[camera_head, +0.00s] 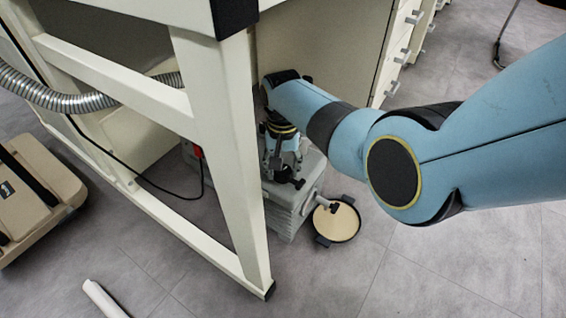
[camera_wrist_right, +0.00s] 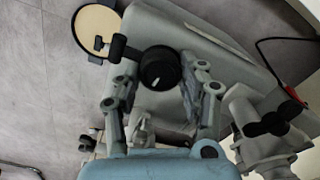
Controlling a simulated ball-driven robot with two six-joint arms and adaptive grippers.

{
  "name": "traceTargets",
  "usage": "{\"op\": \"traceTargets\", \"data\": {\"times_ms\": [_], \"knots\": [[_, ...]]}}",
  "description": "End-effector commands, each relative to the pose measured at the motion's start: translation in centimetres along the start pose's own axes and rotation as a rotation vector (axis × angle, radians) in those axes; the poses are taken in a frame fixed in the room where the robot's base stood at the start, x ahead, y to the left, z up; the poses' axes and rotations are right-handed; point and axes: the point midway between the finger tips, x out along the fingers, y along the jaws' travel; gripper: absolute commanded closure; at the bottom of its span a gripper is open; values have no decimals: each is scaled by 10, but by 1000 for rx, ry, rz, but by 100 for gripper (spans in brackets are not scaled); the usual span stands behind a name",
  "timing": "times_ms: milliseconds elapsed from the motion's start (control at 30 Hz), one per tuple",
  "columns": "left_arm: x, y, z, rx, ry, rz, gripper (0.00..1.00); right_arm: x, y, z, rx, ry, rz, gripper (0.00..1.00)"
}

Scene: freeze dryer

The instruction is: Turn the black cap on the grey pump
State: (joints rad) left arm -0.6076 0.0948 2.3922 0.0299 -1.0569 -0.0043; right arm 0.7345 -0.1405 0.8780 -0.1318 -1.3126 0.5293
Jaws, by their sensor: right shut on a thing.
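The grey pump (camera_head: 289,205) sits on the floor under the bench frame, and its body also fills the middle of the right wrist view (camera_wrist_right: 215,45). The round black cap (camera_wrist_right: 160,68), with a small white mark, is on the pump. My right gripper (camera_head: 285,178) points down over the pump. In the right wrist view its two fingers (camera_wrist_right: 158,75) stand on either side of the cap, shut on it. In the head view the gripper hides the cap. My left gripper is in neither view.
A cream bench leg (camera_head: 235,150) stands close left of my right gripper. A round tan, black-rimmed dish (camera_head: 337,222) lies beside the pump. A ribbed metal hose (camera_head: 60,98) and black cable run at left. Floor at front right is clear.

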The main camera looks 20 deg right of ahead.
Motion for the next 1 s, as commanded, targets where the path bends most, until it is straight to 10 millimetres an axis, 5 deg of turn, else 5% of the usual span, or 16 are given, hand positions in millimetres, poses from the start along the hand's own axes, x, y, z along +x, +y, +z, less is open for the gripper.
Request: {"op": "traceTargets", "data": {"times_ms": [333, 1000], "knots": [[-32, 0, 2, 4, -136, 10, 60, -2, 0, -2, 330, 3, -1, 91], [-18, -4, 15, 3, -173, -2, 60, -1, 1, -1, 938, 3, -1, 91]]}}
